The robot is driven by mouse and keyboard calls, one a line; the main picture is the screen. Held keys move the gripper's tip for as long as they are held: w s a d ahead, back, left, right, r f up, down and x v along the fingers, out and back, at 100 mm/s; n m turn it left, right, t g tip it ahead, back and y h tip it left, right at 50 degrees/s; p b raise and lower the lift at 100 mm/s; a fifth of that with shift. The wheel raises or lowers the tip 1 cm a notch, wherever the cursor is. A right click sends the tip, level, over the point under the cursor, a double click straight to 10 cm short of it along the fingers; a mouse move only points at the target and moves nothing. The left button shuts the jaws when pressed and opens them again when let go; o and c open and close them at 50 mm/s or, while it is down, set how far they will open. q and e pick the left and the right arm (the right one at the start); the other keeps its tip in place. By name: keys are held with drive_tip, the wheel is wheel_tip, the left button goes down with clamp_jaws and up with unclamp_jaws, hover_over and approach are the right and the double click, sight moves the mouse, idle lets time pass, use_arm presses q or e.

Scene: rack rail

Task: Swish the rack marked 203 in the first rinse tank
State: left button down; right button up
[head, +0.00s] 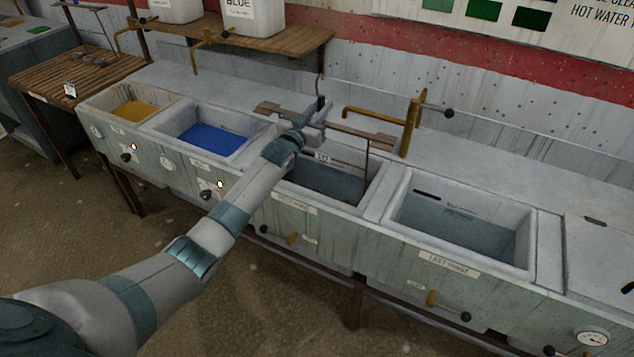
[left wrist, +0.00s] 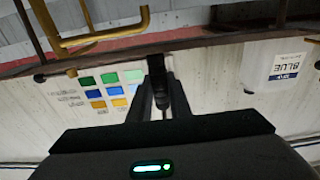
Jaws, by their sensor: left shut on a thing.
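The rack (head: 370,135) is a brown bar frame with a thin upright and a small tag that seems to read 203. It hangs over the first rinse tank (head: 362,200), with its upright reaching down inside the tank walls. I cannot tell whether its lower end is in the water. My left gripper (head: 314,114) is shut on the rack's top, where a dark hook sticks up. My arm hides part of the rack and the tank's left side. In the left wrist view my fingers (left wrist: 161,98) close on a dark part below a brown bar. My right gripper is not in view.
A blue tank (head: 248,158) and a yellow tank (head: 90,104) are to the left. The last rinse tank (head: 393,208) is to the right and empty of racks. A brass tap (head: 410,125) stands close behind the rack. A wooden shelf (head: 300,42) holds white containers.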

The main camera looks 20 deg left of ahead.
sight(317, 91)
use_arm(q)
wheel_tip(317, 91, up, 3)
drive_tip(key=shift+d+f+p, duration=0.1)
drive_tip(key=shift+p, duration=1.05)
drive_tip(key=r+p, duration=0.2)
drive_tip(key=r, duration=0.1)
drive_tip(key=r+p, duration=0.1)
drive_tip(key=p, duration=0.1)
drive_tip(key=shift+s+r, duration=0.2)
drive_tip(key=shift+s, duration=0.1)
drive_tip(key=r+p, duration=0.6)
drive_tip(key=r, duration=0.1)
drive_tip(key=s+r+p, duration=0.1)
drive_tip(key=r+p, duration=0.2)
drive_tip(key=shift+r, duration=0.25)
drive_tip(key=shift+s+r+p, duration=0.1)
drive_tip(key=shift+r+p, duration=0.2)
drive_tip(key=shift+r, duration=0.1)
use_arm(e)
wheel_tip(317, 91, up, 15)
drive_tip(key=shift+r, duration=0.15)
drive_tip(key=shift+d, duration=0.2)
use_arm(q)
drive_tip(key=shift+f, duration=0.1)
